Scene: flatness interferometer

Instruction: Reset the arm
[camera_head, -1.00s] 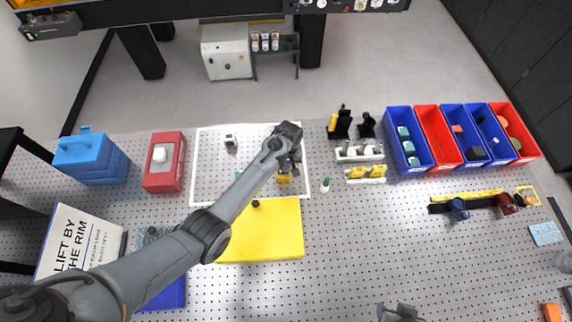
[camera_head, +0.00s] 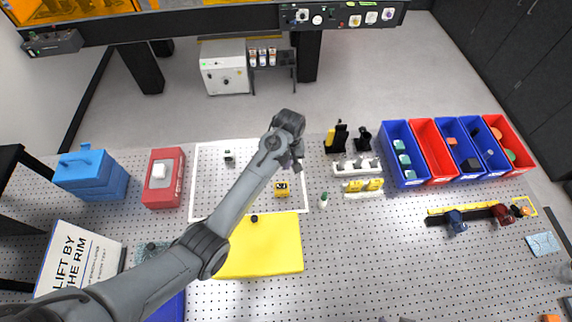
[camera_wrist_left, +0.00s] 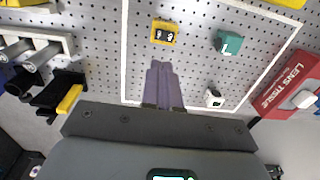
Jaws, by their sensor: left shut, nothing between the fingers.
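My left gripper (camera_head: 298,164) is at the end of the grey arm in the head view, above the white-outlined area (camera_head: 196,180) of the perforated table. In the left wrist view its two fingers (camera_wrist_left: 162,75) are together with nothing between them. A yellow block with two dark round marks (camera_head: 281,188) stands below and apart from the gripper; it also shows in the left wrist view (camera_wrist_left: 164,32). Small grey parts (camera_head: 398,319), perhaps of my right gripper, only just show at the bottom edge of the head view; their jaws cannot be made out.
Blue and red bins (camera_head: 433,178) stand at the right. A red lens tissue box (camera_head: 150,193), a blue case (camera_head: 90,185) and a white sign (camera_head: 75,262) are at the left. A yellow mat (camera_head: 275,245) lies in front, partly under my arm. The front right table is mostly clear.

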